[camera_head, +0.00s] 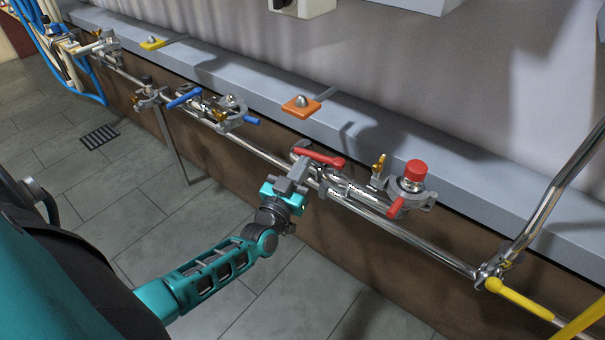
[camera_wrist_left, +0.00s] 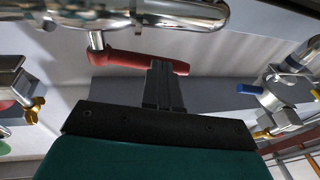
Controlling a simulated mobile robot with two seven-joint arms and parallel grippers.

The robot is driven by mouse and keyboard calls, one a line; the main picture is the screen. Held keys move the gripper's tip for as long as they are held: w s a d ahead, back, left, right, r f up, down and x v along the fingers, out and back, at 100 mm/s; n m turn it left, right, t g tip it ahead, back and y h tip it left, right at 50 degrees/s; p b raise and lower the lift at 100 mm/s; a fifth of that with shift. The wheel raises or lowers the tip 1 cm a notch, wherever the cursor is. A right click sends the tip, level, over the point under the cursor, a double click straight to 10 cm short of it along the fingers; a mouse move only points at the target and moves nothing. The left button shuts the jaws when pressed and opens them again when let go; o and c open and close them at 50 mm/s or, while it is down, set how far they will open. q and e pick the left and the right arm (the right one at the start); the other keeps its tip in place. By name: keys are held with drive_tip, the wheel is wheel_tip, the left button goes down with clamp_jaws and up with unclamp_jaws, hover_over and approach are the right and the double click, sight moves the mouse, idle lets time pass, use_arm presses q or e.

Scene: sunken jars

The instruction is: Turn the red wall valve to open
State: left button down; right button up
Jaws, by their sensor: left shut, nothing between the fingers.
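The red wall valve has a red lever handle (camera_head: 322,158) on a chrome pipe, lying roughly along the pipe. In the left wrist view the red lever (camera_wrist_left: 135,61) runs sideways from a metal stem at its left end to a free end at the right. My left gripper (camera_head: 297,168) is at the lever's left end in the head view. Its dark fingers (camera_wrist_left: 165,80) are together and empty, overlapping the lever near its free end. I cannot tell whether they touch it. My right gripper is not in view.
A second red handle (camera_head: 397,208) and a red cap (camera_head: 414,171) sit on a clamped fitting to the right. Blue handles (camera_head: 184,97) are farther left. A grey ledge (camera_head: 375,132) runs behind the pipe. A yellow handle (camera_head: 518,299) is at lower right. The tiled floor is open.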

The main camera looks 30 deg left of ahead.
use_arm(q)
drive_tip(key=shift+w+a+m+h+b, duration=0.2)
drive_tip(key=shift+w+a+m+h, duration=0.1)
drive_tip(key=shift+w+h, duration=0.2)
drive_tip(key=shift+w+a+m+h+b, duration=0.2)
drive_tip(key=shift+w+m+h, duration=0.1)
drive_tip(key=shift+w+h, duration=0.15)
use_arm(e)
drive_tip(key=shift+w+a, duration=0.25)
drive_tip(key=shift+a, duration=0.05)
use_arm(q)
drive_tip(key=shift+r, duration=0.1)
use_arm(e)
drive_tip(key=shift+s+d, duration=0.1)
